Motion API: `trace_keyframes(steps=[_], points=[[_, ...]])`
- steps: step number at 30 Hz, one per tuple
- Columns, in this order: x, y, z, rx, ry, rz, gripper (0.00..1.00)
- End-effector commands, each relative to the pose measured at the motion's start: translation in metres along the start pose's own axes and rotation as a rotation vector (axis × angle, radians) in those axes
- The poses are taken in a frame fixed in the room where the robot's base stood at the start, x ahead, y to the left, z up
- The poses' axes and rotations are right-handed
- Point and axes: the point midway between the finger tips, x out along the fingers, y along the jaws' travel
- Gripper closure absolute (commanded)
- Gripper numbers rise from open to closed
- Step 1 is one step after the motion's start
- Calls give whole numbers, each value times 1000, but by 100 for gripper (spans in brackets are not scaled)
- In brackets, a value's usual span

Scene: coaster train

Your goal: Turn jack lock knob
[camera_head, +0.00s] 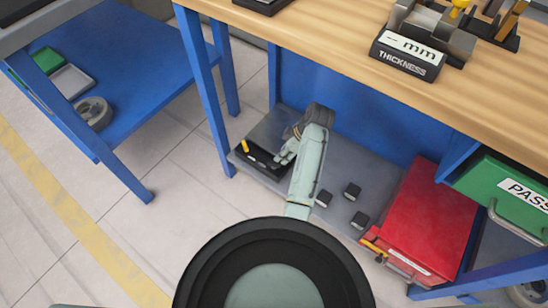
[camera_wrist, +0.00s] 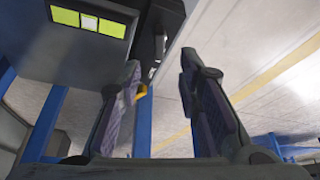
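In the wrist view my gripper (camera_wrist: 161,62) has its two dark fingers spread apart, with nothing clasped between them. A small yellow part (camera_wrist: 141,93) shows beside the left finger, partly hidden by it; whether they touch I cannot tell. A black fixture (camera_wrist: 154,38) lies beyond the fingertips. In the head view a black unit (camera_head: 262,159) with a yellow piece (camera_head: 245,146) sits at the left end of the lower shelf. My gripper (camera_head: 277,161) is low beside it, small and partly hidden. I cannot clearly make out which part is the jack lock knob.
The grey lower shelf (camera_head: 338,207) holds small black blocks (camera_head: 352,191) and a red case (camera_head: 425,220). The wooden bench top (camera_head: 330,35) lies above, with a blue leg (camera_head: 205,90) near my arm. Open floor (camera_head: 170,215) lies left of the shelf.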

Motion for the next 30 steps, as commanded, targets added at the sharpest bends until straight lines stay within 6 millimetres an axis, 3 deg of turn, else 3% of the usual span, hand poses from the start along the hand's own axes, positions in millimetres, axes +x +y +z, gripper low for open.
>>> trace_keyframes(steps=[6, 12, 25, 30], points=[[45, -1, 0, -1, -1, -3, 68], [72, 0, 0, -1, -1, 0, 68], [82, 1, -1, -1, -1, 3, 68], [82, 1, -1, 0, -1, 3, 80]])
